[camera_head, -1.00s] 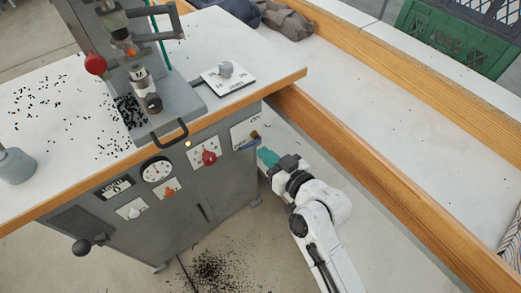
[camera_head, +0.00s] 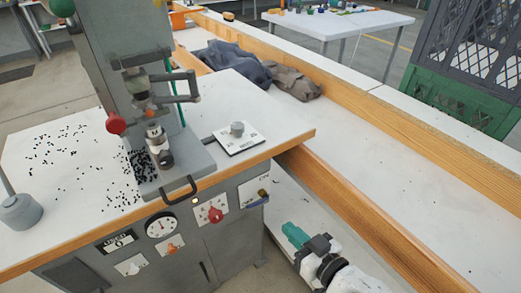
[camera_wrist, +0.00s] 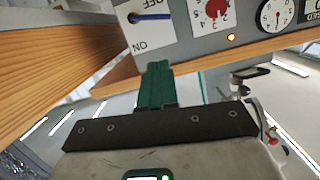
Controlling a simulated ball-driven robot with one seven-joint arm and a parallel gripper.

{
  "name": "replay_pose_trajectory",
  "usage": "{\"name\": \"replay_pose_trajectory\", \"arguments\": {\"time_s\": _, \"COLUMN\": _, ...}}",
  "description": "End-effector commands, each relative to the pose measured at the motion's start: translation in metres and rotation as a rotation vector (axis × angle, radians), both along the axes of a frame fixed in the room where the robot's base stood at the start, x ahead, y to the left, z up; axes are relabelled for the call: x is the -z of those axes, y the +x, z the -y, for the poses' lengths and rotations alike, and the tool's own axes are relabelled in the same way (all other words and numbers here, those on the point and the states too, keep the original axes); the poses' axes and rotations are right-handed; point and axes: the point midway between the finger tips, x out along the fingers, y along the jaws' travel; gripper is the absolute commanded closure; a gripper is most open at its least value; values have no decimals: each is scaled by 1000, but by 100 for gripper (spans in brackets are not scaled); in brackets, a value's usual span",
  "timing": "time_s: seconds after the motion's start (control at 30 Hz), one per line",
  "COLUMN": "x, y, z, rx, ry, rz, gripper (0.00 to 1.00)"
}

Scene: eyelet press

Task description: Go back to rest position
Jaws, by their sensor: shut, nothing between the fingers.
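My gripper (camera_head: 290,232) is low at the right front of the eyelet press, beside its cabinet, with its teal fingers together and nothing between them. In the wrist view, the teal fingers (camera_wrist: 156,84) are closed below the ON/OFF panel (camera_wrist: 150,20). The eyelet press (camera_head: 160,110) stands on its table (camera_head: 70,200), with a red knob (camera_head: 116,123) on its side. The front panel carries a gauge (camera_head: 161,226) and a red dial (camera_head: 214,214). The gripper is apart from the panel in the head view.
A long white bench with wooden rails (camera_head: 340,205) runs close along the gripper's right. Dark cloths (camera_head: 240,62) lie at its far end. A green crate (camera_head: 460,105) stands at the right. Small black bits are scattered on the press table.

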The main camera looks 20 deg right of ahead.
Motion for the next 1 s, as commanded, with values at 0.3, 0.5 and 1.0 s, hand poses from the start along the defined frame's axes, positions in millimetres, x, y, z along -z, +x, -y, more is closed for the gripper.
{"name": "replay_pose_trajectory", "arguments": {"time_s": 0.3, "x": 11, "y": -21, "z": 5, "rx": -29, "ry": -58, "rz": -163, "gripper": 100}}
{"name": "replay_pose_trajectory", "arguments": {"time_s": 0.5, "x": 38, "y": -81, "z": 32, "rx": -19, "ry": -170, "rz": -541, "gripper": 100}}
{"name": "replay_pose_trajectory", "arguments": {"time_s": 1.0, "x": 35, "y": -233, "z": 103, "rx": 223, "ry": -302, "rz": -1241, "gripper": 100}}
